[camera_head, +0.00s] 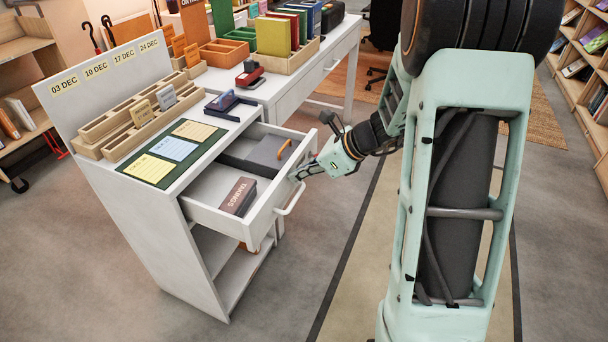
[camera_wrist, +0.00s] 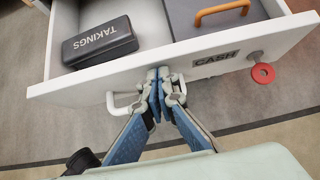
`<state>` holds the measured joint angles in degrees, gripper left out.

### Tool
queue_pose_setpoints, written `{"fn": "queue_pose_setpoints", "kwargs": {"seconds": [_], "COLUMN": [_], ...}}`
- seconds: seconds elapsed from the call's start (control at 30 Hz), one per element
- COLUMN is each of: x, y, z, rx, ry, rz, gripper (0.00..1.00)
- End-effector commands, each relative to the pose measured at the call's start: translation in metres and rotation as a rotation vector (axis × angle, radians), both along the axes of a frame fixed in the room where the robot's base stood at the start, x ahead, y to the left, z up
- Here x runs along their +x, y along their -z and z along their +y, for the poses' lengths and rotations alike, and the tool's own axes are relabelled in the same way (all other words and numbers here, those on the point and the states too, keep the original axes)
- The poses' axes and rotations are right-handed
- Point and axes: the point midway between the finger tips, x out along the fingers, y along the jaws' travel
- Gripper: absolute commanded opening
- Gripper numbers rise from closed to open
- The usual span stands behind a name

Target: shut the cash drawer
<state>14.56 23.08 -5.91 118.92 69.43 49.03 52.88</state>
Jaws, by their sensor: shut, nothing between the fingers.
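The white cash drawer (camera_head: 233,218) stands pulled out from the white cabinet, and its open top shows. In the wrist view its front panel (camera_wrist: 95,82) crosses the picture, with a CASH label (camera_wrist: 216,58) and a pale bar handle (camera_wrist: 122,108). My gripper (camera_head: 298,173) is at the outer face of the front panel. In the wrist view its fingertips (camera_wrist: 158,78) are together and empty, beside the handle and left of the label. They overlap the panel; I cannot tell whether they touch it. A black TAKINGS box (camera_head: 239,196) and a dark grey box with an orange handle (camera_head: 270,152) lie inside.
A lock with a red round tag (camera_wrist: 263,73) is on the panel's right part. The cabinet top holds wooden card trays (camera_head: 120,122) and a green mat (camera_head: 133,181). A white desk (camera_head: 300,88) stands behind. The floor before the drawer is clear.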

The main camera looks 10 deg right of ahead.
Motion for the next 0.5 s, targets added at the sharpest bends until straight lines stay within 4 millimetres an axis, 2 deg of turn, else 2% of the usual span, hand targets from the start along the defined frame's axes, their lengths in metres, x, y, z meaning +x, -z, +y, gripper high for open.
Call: {"fn": "queue_pose_setpoints", "kwargs": {"seconds": [0.5], "x": [0.071], "y": [-0.004], "z": [0.101], "rx": [0.003], "ry": [-0.008], "rz": [-0.001], "gripper": [0.00]}}
